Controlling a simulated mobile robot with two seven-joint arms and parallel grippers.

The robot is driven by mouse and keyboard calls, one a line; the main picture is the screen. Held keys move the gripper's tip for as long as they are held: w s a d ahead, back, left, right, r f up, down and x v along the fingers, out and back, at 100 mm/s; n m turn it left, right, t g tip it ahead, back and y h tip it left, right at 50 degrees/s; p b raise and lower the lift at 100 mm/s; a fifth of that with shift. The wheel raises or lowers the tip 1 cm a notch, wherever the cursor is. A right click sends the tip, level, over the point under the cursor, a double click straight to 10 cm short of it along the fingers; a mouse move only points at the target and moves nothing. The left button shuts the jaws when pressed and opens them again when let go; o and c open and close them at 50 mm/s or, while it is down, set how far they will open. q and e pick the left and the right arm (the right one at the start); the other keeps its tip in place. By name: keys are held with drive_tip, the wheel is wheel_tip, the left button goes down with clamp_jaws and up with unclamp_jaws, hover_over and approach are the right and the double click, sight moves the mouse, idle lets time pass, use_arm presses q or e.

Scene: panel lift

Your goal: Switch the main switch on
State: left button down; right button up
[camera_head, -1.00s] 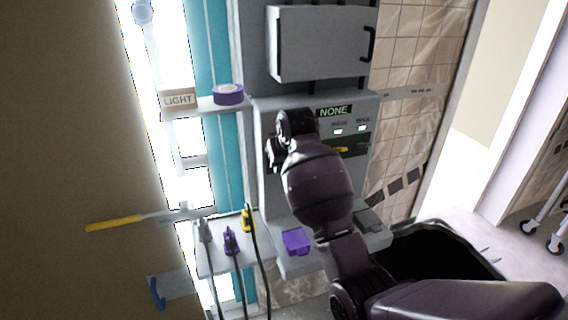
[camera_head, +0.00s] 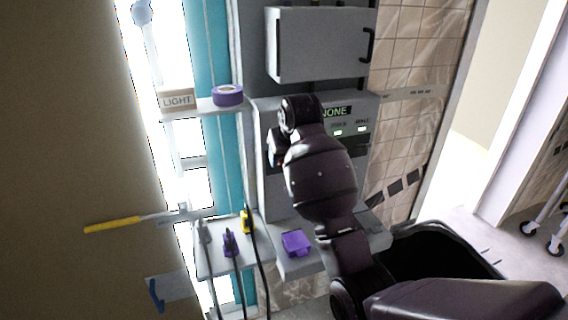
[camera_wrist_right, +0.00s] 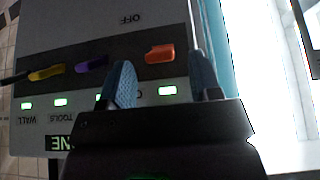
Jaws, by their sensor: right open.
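The grey switch panel (camera_head: 270,195) stands in the middle of the head view, with my right arm in front of much of it. In the right wrist view the panel (camera_wrist_right: 100,35) appears upside down, with an orange switch (camera_wrist_right: 160,53) near an "OFF" label. A purple switch (camera_wrist_right: 92,64) and a yellow switch (camera_wrist_right: 47,73) are beside it. My right gripper (camera_wrist_right: 163,80) is open, with its two blue-grey fingers on either side of the orange switch in the picture. Contact cannot be told. Its fingers are hidden in the head view. My left gripper is not in view.
Green lamps (camera_wrist_right: 168,90) are lit on the panel. A grey cabinet (camera_head: 318,45) hangs above. A shelf at left holds a purple tape roll (camera_head: 228,95) and a "LIGHT" box (camera_head: 177,99). Cabled plugs (camera_head: 230,243) stand lower left. A black bin (camera_head: 435,262) is at lower right.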

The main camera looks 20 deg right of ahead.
drive_tip(key=v, duration=0.6)
drive_tip(key=shift+r, duration=0.3)
drive_tip(key=shift+s, duration=0.1)
drive_tip(key=w+a+r+t, duration=0.1)
drive_tip(key=w+r+t, duration=0.5)
drive_tip(key=t, duration=0.2)
drive_tip(key=s+d+f+n+t+b, duration=0.1)
drive_tip(key=s+f, duration=0.3)
drive_tip(key=f, duration=0.3)
drive_tip(key=s+d+f+t+y, duration=0.1)
drive_tip(key=s+d+f, duration=0.1)
drive_tip(key=s+f, duration=0.35)
drive_tip(key=s+d+f+n+t+b, duration=0.1)
drive_tip(key=s+f, duration=0.1)
drive_tip(key=f, duration=0.7)
drive_tip(key=s+d+f+g, duration=0.2)
drive_tip(key=s+f, duration=0.9)
drive_tip(key=s, duration=0.2)
drive_tip(key=s+d+f+m+g+h, duration=0.1)
drive_tip(key=s+d+f+g, duration=0.1)
drive_tip(key=s+f, duration=1)
drive_tip(key=shift+s+d+f+g, duration=0.3)
drive_tip(key=shift+s+g, duration=0.3)
drive_tip(key=shift+s, duration=0.15)
